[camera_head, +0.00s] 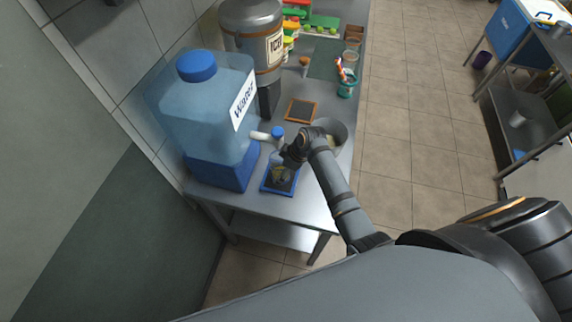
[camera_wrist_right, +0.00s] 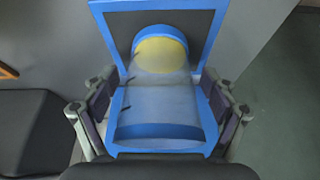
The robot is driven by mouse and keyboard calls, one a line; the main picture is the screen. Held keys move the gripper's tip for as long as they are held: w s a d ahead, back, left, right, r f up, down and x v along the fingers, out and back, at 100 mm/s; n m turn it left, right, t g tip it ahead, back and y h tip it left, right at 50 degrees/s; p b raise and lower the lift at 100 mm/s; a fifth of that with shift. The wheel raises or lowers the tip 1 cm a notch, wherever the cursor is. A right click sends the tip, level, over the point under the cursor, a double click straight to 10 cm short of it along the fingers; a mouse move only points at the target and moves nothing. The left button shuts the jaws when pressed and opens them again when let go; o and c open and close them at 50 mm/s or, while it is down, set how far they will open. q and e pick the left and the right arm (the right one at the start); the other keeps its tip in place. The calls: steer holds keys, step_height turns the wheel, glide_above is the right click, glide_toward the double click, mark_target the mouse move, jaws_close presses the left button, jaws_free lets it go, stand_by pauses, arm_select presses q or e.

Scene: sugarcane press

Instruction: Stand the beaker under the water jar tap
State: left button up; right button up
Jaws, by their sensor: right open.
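The water jar (camera_head: 222,150) is a large blue jug with a "Water" label, standing on the table's left side. Its tap (camera_head: 262,136), white with a blue knob, points right. The clear beaker (camera_head: 281,174), yellowish inside, is on a dark mat with a blue frame (camera_head: 266,188), close below the tap's end. My right gripper (camera_head: 290,157) is at the beaker and hides part of it. In the right wrist view my open fingers (camera_wrist_right: 160,112) are on both sides of the beaker (camera_wrist_right: 162,90), with small gaps apparent. My left gripper is out of view.
A grey pot (camera_head: 332,133) stands just right of my right gripper. Behind are a small framed slate (camera_head: 300,111), a metal "ICED" dispenser (camera_head: 256,35) and a teal cup with straws (camera_head: 347,86). The table's front edge is close to the mat.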

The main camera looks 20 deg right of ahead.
steer(key=b+v, duration=0.1)
steer(key=v, duration=1)
steer(key=shift+r, duration=0.35)
steer(key=shift+d, duration=0.1)
